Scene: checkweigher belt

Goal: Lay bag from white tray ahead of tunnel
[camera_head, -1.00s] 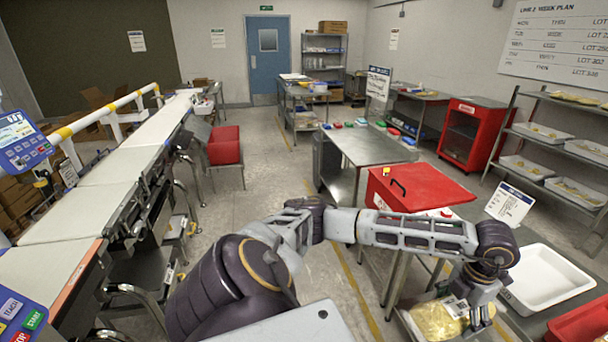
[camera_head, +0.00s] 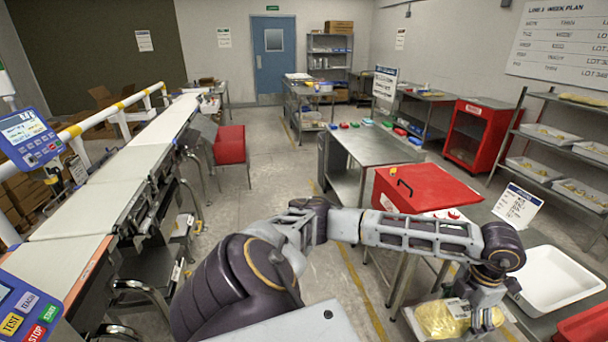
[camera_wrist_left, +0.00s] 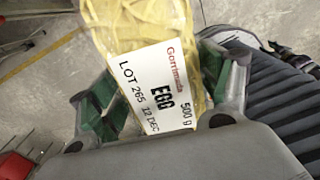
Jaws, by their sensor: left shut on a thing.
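My left gripper (camera_head: 478,312) is at the lower right of the head view, reached out over the side bench. It is shut on a clear bag of yellow noodles (camera_head: 438,318) with a white label. In the left wrist view the bag (camera_wrist_left: 125,22) sits between the green finger pads (camera_wrist_left: 155,90), and its label reads EGG 500 g, LOT 265. A pale tray rim (camera_head: 411,318) shows around the bag in the head view; I cannot tell whether the bag touches it. An empty white tray (camera_head: 565,275) lies just right of the gripper. My right gripper is out of view.
The white belt line (camera_head: 80,208) runs along the left, with a control screen (camera_head: 28,137) and a button panel (camera_head: 25,315). A red-lidded bin (camera_head: 425,187) and a sign card (camera_head: 517,206) stand behind the gripper. Open floor lies between bench and belt.

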